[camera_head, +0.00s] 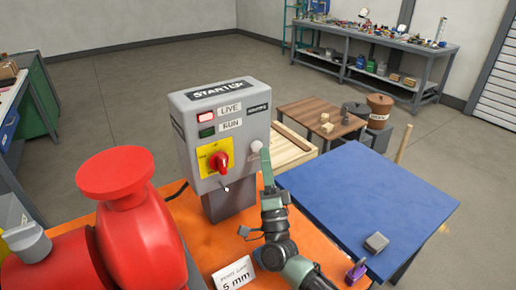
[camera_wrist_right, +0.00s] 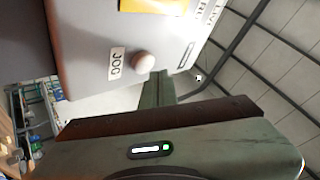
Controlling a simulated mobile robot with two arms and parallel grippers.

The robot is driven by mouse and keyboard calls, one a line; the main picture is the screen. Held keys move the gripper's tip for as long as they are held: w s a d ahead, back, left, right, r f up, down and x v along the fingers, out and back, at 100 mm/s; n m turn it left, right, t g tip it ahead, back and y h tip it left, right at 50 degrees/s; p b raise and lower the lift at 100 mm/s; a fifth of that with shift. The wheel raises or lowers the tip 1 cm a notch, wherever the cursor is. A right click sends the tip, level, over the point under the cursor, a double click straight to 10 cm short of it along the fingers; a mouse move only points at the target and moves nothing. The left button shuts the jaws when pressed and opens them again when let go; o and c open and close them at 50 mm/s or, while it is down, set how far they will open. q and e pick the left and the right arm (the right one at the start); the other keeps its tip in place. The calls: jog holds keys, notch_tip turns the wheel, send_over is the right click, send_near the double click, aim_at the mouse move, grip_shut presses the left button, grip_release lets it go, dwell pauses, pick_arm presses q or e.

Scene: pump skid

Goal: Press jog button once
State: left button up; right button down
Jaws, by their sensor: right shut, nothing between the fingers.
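A grey control box (camera_head: 222,115) marked START UP stands on the orange surface. Its front has a lit red LIVE lamp (camera_head: 205,116), a dark green RUN lamp (camera_head: 207,132) and a red rotary switch (camera_head: 219,162) on a yellow plate. The pale round jog button (camera_head: 256,146) is at the box's right side; in the right wrist view the button (camera_wrist_right: 142,61) sits beside a JOG label (camera_wrist_right: 116,63). My right gripper (camera_head: 265,154) is shut and empty, its tip (camera_wrist_right: 158,76) close beside the button. I cannot tell whether they touch. My left gripper is out of view.
A large red valve-like body (camera_head: 135,235) stands at the left front. A white 5 mm card (camera_head: 233,274) stands on the orange surface (camera_head: 200,235).

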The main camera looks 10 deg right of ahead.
jog(key=shift+w+a, duration=0.1)
jog(key=shift+w, duration=0.2)
jog(key=shift+w+a+b, duration=0.15)
jog(key=shift+w+b, duration=0.25)
jog(key=shift+b, duration=0.1)
dwell(0.5)
dwell(0.4)
jog(key=shift+s+d+p, duration=0.3)
jog(key=shift+s+p, duration=0.1)
jog(key=shift+s, duration=0.45)
jog(key=s, duration=0.1)
jog(key=s+d+p, duration=0.1)
jog(key=s, duration=0.1)
jog(key=s+p, duration=0.1)
jog(key=shift+s+d, duration=0.35)
jog(key=shift+f, duration=0.1)
